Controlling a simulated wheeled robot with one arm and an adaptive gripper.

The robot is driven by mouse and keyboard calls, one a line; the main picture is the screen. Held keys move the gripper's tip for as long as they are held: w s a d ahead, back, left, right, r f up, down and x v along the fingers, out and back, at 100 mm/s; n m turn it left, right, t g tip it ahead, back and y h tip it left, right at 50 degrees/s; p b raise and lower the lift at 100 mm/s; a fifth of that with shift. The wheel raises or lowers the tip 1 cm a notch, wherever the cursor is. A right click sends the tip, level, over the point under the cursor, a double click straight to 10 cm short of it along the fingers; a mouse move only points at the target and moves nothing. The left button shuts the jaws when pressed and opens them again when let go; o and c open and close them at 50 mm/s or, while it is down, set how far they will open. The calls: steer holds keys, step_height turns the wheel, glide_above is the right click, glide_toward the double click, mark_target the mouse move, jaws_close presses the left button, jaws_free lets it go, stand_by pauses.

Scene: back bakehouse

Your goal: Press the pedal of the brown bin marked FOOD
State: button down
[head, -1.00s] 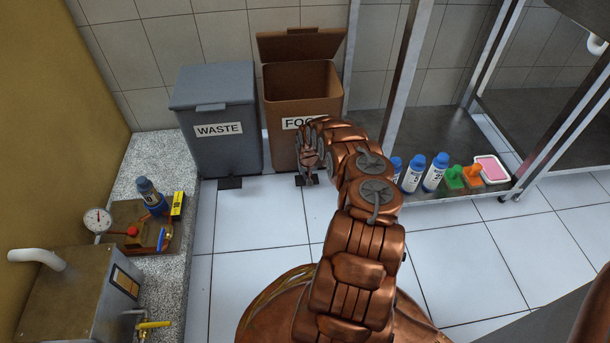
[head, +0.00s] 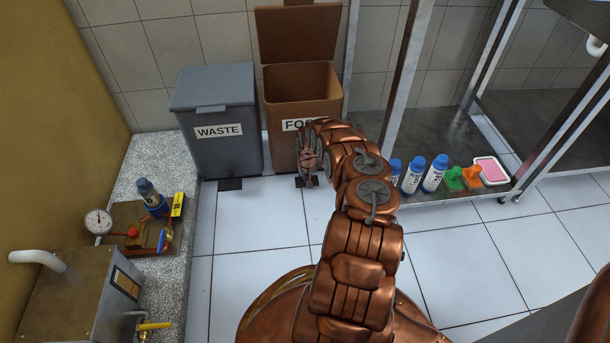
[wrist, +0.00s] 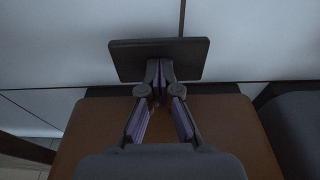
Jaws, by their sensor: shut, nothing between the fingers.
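The brown bin marked FOOD (head: 283,143) stands against the tiled wall in the head view, its lid (head: 298,34) raised nearly upright. My arm hides part of its label and front. In the wrist view its brown body (wrist: 230,125) lies behind my gripper. The dark flat pedal (wrist: 190,58) juts out from the bin's base. My gripper (wrist: 160,72) is shut and empty, its fingertips over the middle of the pedal and seeming to touch it. In the head view my gripper (head: 308,182) is low at the bin's front and mostly covers the pedal.
The grey WASTE bin (head: 215,140), lid shut, stands close on the left with its own pedal (head: 230,184). Blue-capped bottles (head: 412,175) and a pink tray (head: 489,171) sit on a low shelf at right. White floor in front is clear.

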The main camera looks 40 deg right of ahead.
step_height(320, 180, up, 8)
steer(key=p, duration=0.5)
stand_by(0.5)
steer(key=shift+d, duration=0.1)
